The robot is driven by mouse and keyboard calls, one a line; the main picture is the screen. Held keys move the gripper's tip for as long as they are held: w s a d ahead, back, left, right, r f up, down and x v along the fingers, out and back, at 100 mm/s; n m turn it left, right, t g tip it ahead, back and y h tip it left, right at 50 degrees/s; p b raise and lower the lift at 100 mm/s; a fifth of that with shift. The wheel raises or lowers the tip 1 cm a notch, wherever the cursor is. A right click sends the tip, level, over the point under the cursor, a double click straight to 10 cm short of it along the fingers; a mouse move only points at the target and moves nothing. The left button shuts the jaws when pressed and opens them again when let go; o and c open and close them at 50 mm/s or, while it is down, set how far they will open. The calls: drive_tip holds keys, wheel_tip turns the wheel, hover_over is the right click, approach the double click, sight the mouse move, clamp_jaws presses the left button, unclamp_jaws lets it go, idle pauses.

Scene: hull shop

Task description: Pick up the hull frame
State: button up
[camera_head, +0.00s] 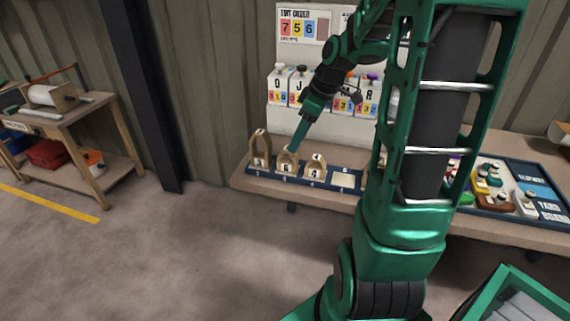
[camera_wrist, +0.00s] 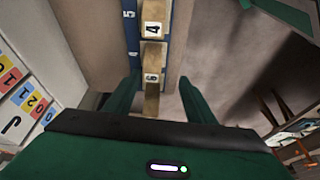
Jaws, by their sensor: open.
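Wooden arch-shaped hull frames with number labels stand in a row on a dark blue strip (camera_head: 342,181) on the bench. I see a left frame (camera_head: 260,146), a middle frame (camera_head: 287,161) and a right frame (camera_head: 316,167). My gripper (camera_head: 293,147) points down at the top of the middle frame. In the wrist view my gripper (camera_wrist: 159,82) is open, with a finger on each side of a wooden frame (camera_wrist: 152,61). Another frame, labelled 4 (camera_wrist: 153,27), stands farther along the row. I cannot tell whether the fingers touch the frame.
A board with number cards (camera_head: 300,28) and a row of lettered white boxes (camera_head: 281,87) are behind the row. A yard board tray (camera_head: 510,195) with small models lies at the right. A wooden workbench (camera_head: 70,125) stands at the left, with clear floor between.

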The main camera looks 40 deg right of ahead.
sight(283, 158)
drive_tip(key=shift+w+d+f+n, duration=0.1)
drive_tip(key=shift+w+d+n, duration=0.15)
drive_tip(key=shift+w, duration=0.35)
drive_tip(key=shift+w+a+f+n, duration=0.1)
drive_tip(key=shift+w+f+n, duration=0.1)
drive_tip(key=shift+w+n, duration=0.05)
drive_tip(key=x, duration=1)
drive_tip(key=shift+w+a+f, duration=0.1)
drive_tip(key=shift+w, duration=0.3)
drive_tip(key=c, duration=1.2)
